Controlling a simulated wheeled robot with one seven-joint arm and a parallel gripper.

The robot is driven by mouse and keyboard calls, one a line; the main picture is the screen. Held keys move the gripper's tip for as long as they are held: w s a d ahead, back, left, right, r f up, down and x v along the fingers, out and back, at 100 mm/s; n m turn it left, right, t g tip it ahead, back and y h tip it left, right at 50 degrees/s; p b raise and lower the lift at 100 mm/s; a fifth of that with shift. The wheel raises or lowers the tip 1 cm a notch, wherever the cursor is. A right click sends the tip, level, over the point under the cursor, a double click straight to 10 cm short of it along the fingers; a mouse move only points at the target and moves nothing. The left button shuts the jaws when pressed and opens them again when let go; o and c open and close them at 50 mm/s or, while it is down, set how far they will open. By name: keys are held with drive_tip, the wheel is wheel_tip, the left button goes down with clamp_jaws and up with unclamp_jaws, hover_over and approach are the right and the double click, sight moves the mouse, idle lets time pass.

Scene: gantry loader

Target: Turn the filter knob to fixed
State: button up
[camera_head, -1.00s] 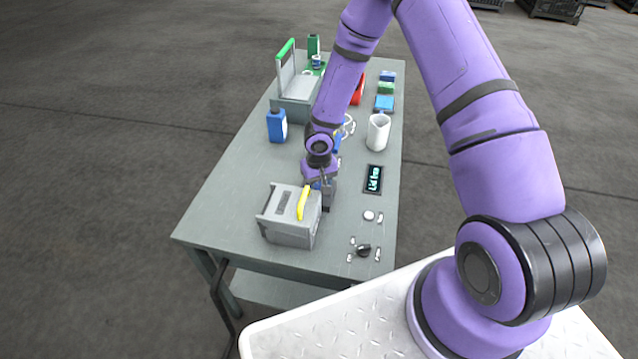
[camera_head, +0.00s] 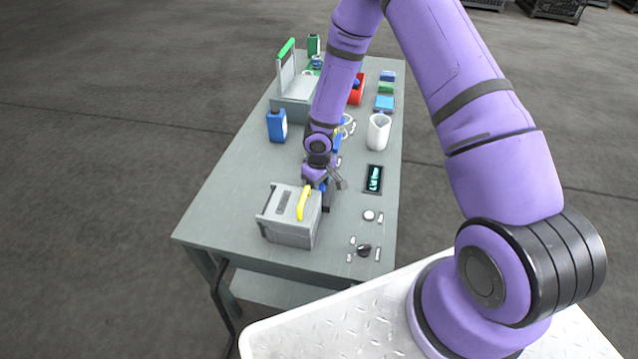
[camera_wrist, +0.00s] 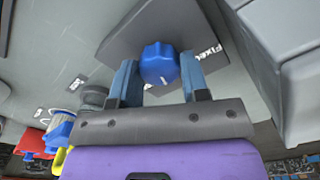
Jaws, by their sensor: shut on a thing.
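The blue filter knob (camera_wrist: 159,64) sits on a dark grey plate (camera_wrist: 150,25) in the wrist view. A pale mark shows on the knob's edge nearest my palm. My gripper (camera_wrist: 160,72) is shut on the knob, with a finger on each side. The word "Fixed" (camera_wrist: 208,48) is printed to the right of the knob. Another small label (camera_wrist: 77,83) lies to the left, too small to read. In the head view my gripper (camera_head: 324,195) is beside the grey box with a yellow handle, and it mostly hides the knob.
The grey box (camera_head: 281,229) stands close to the left of my gripper. A display panel (camera_head: 374,180), a white round button (camera_head: 369,215) and a black knob (camera_head: 364,250) are to the right. A white jug (camera_head: 378,132) and a blue bottle (camera_head: 277,126) stand farther back.

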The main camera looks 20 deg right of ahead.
drive_tip(key=n, duration=0.6)
drive_tip(key=shift+n, duration=0.3)
drive_tip(key=n, duration=0.6)
idle(0.4)
drive_tip(key=o, duration=0.9)
wheel_tip(320, 180, up, 11)
drive_tip(key=shift+f, duration=0.1)
